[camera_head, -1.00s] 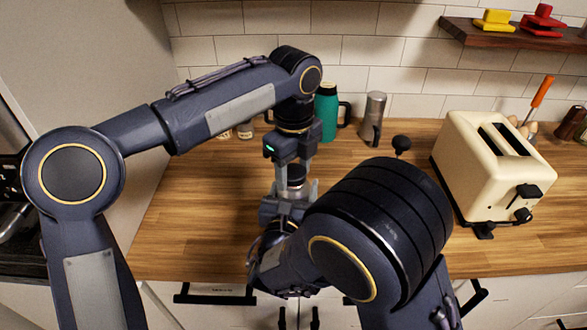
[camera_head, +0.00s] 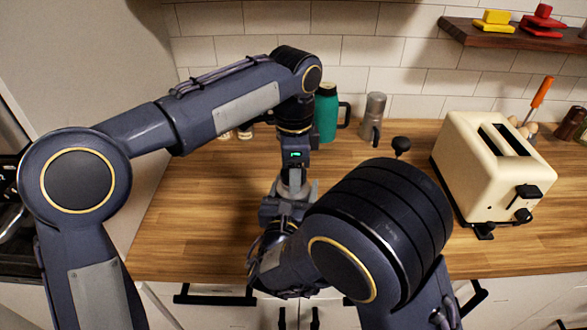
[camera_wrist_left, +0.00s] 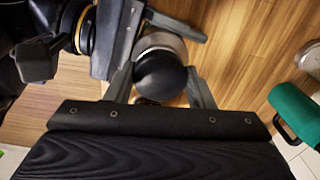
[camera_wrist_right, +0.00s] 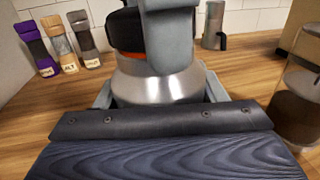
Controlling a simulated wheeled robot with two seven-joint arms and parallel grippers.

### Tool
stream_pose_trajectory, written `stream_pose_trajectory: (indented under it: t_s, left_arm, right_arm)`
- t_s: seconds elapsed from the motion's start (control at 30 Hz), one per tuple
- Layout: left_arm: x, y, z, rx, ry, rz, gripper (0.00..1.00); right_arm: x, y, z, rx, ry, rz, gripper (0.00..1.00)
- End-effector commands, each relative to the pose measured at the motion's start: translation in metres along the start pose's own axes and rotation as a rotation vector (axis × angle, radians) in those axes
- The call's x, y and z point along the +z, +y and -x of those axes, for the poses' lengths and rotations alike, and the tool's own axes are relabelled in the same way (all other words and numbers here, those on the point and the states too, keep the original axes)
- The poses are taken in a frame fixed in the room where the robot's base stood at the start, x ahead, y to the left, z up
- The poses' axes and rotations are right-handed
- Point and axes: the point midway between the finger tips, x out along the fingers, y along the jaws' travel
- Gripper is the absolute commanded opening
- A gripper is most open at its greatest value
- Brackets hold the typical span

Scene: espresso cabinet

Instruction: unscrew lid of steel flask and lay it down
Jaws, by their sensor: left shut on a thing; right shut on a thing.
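The steel flask (camera_wrist_right: 158,84) stands upright, its silver body filling the middle of the right wrist view. Its black lid (camera_wrist_left: 160,76) shows from above in the left wrist view. An orange band shows under the lid in the right wrist view. My left gripper (camera_head: 293,174) reaches down from above and is shut on the lid, one finger on each side. My right gripper (camera_wrist_right: 160,92) comes from the front and is shut on the flask body below. In the head view my grippers hide most of the flask.
A teal mug (camera_head: 327,113) and a grey metal pot (camera_head: 373,118) stand at the back. A cream toaster (camera_head: 485,165) is on the right. Labelled shakers (camera_wrist_right: 84,45) stand by the wall. The wooden counter (camera_head: 200,215) is clear left of the grippers.

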Motion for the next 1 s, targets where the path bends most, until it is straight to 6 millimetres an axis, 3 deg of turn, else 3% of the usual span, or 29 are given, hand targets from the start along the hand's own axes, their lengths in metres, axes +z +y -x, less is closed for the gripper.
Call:
stream_pose_trajectory:
  t_s: [0.5, 0.53, 0.67, 1.0]
  left_arm:
    - [0.0009, -0.0001, 0.0003, 0.000, -0.003, -0.002, 0.21]
    - [0.0009, -0.0001, 0.0003, 0.000, -0.003, -0.002, 0.51]
    - [0.0007, 0.0000, 0.0002, 0.000, -0.002, -0.001, 0.68]
    - [-0.0001, -0.0002, 0.0042, -0.001, 0.000, -0.001, 0.70]
  right_arm:
    - [-0.0001, -0.0008, -0.0003, -0.002, 0.001, 0.000, 0.00]
    - [-0.0001, -0.0008, -0.0003, -0.002, 0.001, 0.000, 0.00]
    - [-0.0001, -0.0007, -0.0003, -0.002, 0.000, 0.000, 0.00]
    - [0.0000, -0.0005, -0.0002, -0.001, 0.000, 0.001, 0.00]
